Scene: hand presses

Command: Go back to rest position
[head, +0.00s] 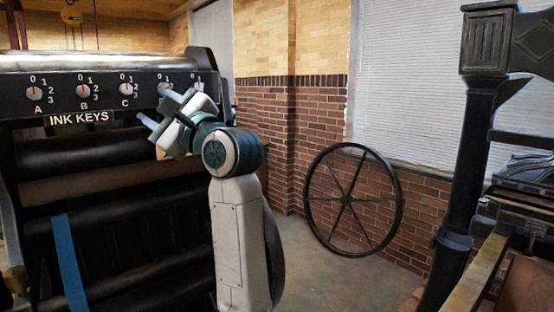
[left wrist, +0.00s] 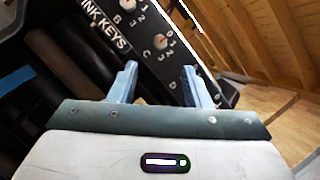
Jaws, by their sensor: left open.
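My left gripper (head: 156,109) is open and empty in front of the press's ink key panel (head: 60,78), near the knobs toward its right end. Its two blue-grey fingers stand apart in the left wrist view (left wrist: 159,68). Knob A (head: 34,93), knob B (head: 82,91) and knob C (head: 125,89) are white with red marks and show clear of the gripper. The knobs right of C are partly behind the fingers. A knob (left wrist: 160,43) shows beyond the gap between the fingers. I cannot tell whether a finger touches the panel. My right gripper is not in view.
Dark rollers (head: 85,155) and a blue strap (head: 68,262) are below the panel. A black spoked wheel (head: 343,199) leans near the brick wall. A dark hand press (head: 462,170) stands at the right. Concrete floor (head: 325,280) is open between the presses.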

